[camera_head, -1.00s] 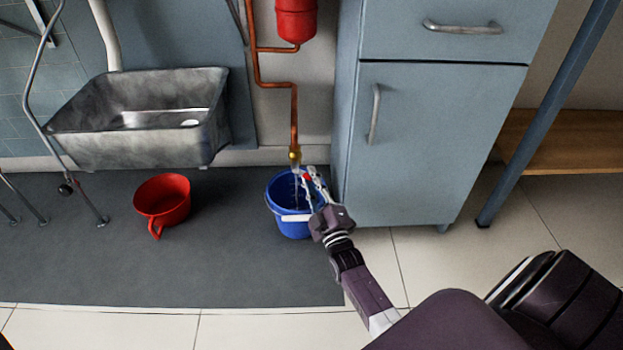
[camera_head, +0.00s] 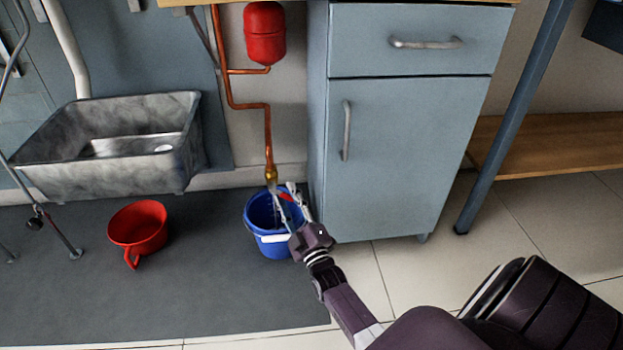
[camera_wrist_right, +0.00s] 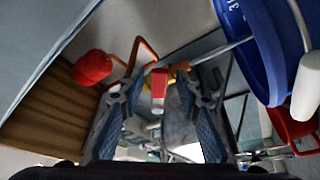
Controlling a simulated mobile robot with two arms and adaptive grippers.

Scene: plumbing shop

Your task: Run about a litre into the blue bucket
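The blue bucket (camera_head: 260,240) stands on the grey mat under a brass tap (camera_head: 271,174) at the end of a copper pipe. A pale stream of water (camera_head: 276,210) runs from the tap into it; the stream also shows in the wrist view (camera_wrist_right: 222,50). The water level is not clear. My right gripper (camera_head: 290,197) is at the tap, over the bucket's right rim. In the wrist view its fingers are apart, with the tap's red lever (camera_wrist_right: 158,83) between or just beyond the tips. My left gripper is out of view.
A red handled pot (camera_head: 138,228) stands on the mat (camera_head: 190,300) to the left, below a metal sink (camera_head: 110,150). A grey-blue cabinet (camera_head: 400,160) stands close on the bucket's right. A red tank (camera_head: 264,35) hangs on the pipe above.

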